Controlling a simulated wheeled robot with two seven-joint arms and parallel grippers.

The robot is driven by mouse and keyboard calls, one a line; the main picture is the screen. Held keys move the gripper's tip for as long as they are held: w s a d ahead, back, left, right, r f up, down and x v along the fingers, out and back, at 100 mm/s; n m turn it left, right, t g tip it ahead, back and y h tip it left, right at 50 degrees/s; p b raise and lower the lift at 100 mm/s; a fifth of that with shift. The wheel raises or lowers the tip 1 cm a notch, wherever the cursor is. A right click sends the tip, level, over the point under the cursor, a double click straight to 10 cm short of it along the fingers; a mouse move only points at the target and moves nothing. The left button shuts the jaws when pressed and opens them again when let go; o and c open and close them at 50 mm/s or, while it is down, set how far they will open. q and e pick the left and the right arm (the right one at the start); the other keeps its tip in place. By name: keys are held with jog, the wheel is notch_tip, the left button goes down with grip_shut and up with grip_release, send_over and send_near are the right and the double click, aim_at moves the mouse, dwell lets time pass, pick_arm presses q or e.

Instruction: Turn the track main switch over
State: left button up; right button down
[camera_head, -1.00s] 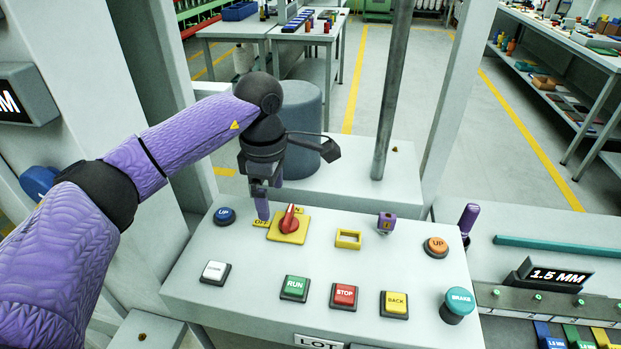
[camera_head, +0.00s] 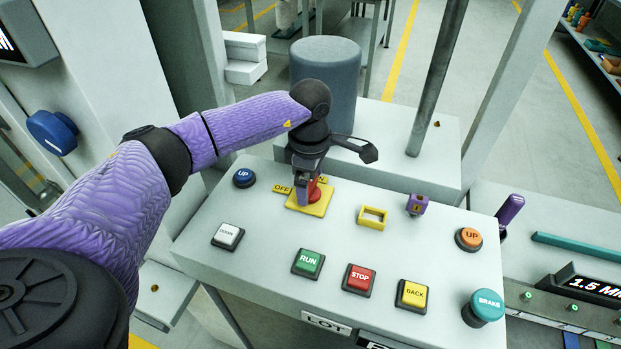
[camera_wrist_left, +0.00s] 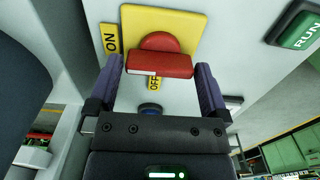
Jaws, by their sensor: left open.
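The main switch is a red rotary knob (camera_head: 319,190) on a square yellow plate (camera_head: 308,207), with OFF and ON labels beside it. In the left wrist view the red knob (camera_wrist_left: 160,64) shows its bar crosswise, with a white mark near the OFF label (camera_wrist_left: 153,83); the ON label (camera_wrist_left: 111,38) is to the left. My left gripper (camera_head: 308,189) points down over the plate and partly hides the knob in the head view. Its purple fingers are open, one on each side of the knob, with visible gaps. My right gripper is out of view.
A grey post (camera_head: 437,80) and grey cylinder (camera_head: 326,75) stand behind.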

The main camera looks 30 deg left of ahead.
pick_arm(q)
jog(key=c, duration=0.9)
jog(key=shift+r, duration=0.1)
jog(key=shift+n, duration=0.3)
jog(key=n+p, duration=0.1)
jog(key=n, duration=0.2)
jog(key=shift+r+n+p, duration=0.1)
jog(key=shift+n+p, duration=0.2)
jog(key=shift+p, duration=0.05)
jog(key=n+p, duration=0.2)
jog(key=n, duration=0.2)
jog(key=shift+n, duration=0.3)
jog(key=n+p, duration=0.2)
jog(key=n, duration=0.2)
jog(key=n+p, duration=0.2)
jog(key=n, duration=0.3)
jog(key=shift+n, duration=0.3)
